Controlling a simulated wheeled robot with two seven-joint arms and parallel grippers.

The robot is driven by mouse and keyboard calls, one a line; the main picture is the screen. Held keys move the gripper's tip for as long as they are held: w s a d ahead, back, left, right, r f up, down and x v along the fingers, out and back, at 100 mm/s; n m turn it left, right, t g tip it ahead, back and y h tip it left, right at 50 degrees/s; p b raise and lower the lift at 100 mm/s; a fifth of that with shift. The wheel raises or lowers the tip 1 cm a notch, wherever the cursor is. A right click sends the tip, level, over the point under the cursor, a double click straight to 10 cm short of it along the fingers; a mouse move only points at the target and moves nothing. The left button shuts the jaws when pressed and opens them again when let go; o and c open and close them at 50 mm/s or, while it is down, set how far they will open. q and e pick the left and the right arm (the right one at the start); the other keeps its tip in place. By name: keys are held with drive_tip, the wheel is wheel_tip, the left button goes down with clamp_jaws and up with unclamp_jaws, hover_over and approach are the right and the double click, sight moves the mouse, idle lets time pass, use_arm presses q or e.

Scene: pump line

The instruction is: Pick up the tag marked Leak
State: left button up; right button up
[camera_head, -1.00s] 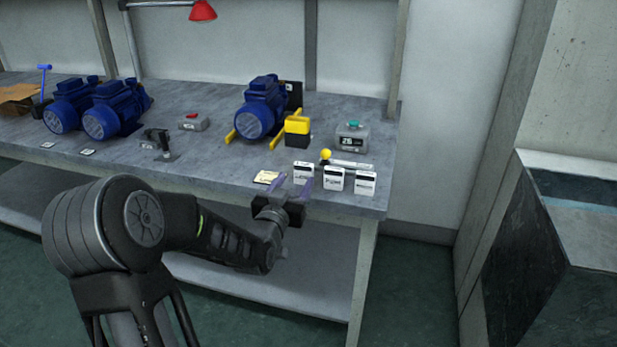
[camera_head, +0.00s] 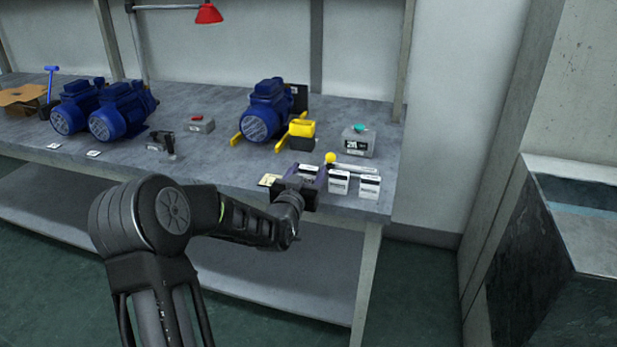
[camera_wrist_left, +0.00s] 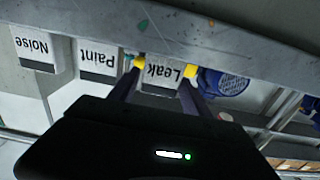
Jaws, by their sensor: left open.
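The tag marked Leak (camera_wrist_left: 163,75) is a white card whose text shows upside down in the left wrist view. It lies between the two yellow-tipped fingers of my open left gripper (camera_wrist_left: 165,67). Whether the fingers touch it I cannot tell. In the head view, the Leak tag (camera_head: 308,171) is the leftmost of three near the table's front edge, partly hidden by my left gripper (camera_head: 306,177). The Paint tag (camera_head: 339,184) and Noise tag (camera_head: 369,187) stand to its right; they also show in the left wrist view. My right gripper is not in view.
Blue pumps (camera_head: 264,112) stand further back.

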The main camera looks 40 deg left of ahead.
use_arm(q)
drive_tip(key=shift+w+a, duration=0.1)
drive_tip(key=shift+w, duration=0.2)
idle(0.4)
drive_tip(key=c, duration=1.1)
